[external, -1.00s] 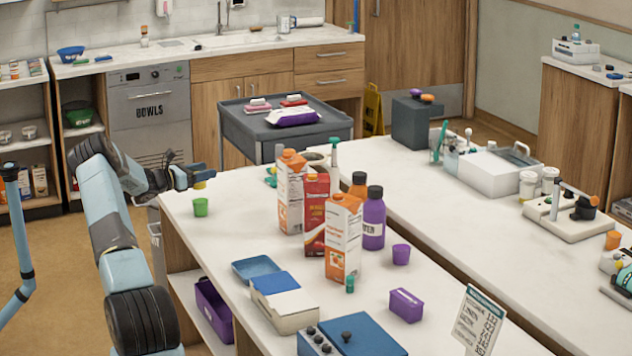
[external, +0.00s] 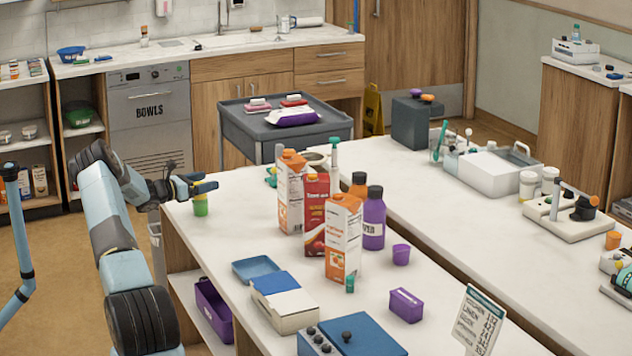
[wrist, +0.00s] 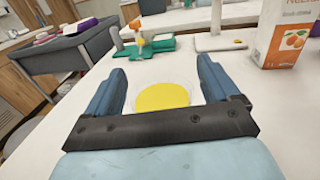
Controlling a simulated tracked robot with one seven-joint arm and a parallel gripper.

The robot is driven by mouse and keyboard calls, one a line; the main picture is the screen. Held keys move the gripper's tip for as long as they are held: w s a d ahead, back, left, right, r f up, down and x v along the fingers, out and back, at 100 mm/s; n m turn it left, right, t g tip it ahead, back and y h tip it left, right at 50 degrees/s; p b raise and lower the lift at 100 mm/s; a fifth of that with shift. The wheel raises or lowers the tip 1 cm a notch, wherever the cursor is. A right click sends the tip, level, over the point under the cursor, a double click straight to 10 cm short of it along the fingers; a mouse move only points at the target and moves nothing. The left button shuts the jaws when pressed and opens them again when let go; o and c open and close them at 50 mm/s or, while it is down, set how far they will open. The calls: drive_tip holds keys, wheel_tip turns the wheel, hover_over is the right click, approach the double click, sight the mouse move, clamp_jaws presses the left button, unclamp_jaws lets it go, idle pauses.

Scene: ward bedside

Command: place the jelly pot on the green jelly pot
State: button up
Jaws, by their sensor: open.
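The yellow jelly pot (external: 200,196) sits upright on top of the green jelly pot (external: 201,209), near the far left corner of the white worktop. My gripper (external: 205,184) is open, low over the stacked pots. In the wrist view the yellow top of the jelly pot (wrist: 162,96) lies between my spread fingers (wrist: 161,78), with a gap on each side and a clear rim around it. The green pot is hidden in the wrist view.
Cartons, including a red one (external: 314,215), and a purple bottle (external: 374,220) stand to the right on the worktop (external: 225,237). A blue tray (external: 256,268) lies nearer the front. A grey trolley (external: 285,125) stands behind. Free worktop lies right of the pots.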

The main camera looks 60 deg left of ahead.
drive_tip(key=shift+r, duration=0.1)
drive_tip(key=shift+s, duration=0.3)
drive_tip(key=s+d, duration=0.2)
drive_tip(key=s, duration=0.9)
drive_tip(key=shift+s, duration=0.15)
